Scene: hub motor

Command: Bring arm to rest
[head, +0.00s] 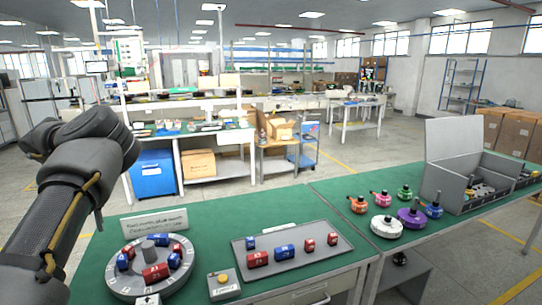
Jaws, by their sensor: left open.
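My left arm rises at the left edge of the head view, in the air left of the green table (205,215). Its far end, with my left gripper (33,143), is folded back toward the left edge and clear of the table. The gripper is open; its fingers are mostly hidden behind the arm links, and I see nothing held there. My right arm and gripper are not in view.
A round grey holder (122,283) with red and blue cylinders stands near my left arm. A grey tray (325,257) holds more cylinders; a yellow-button box (222,284) is beside it. Small coloured motors (357,204) and a grey bin (455,160) are on the right.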

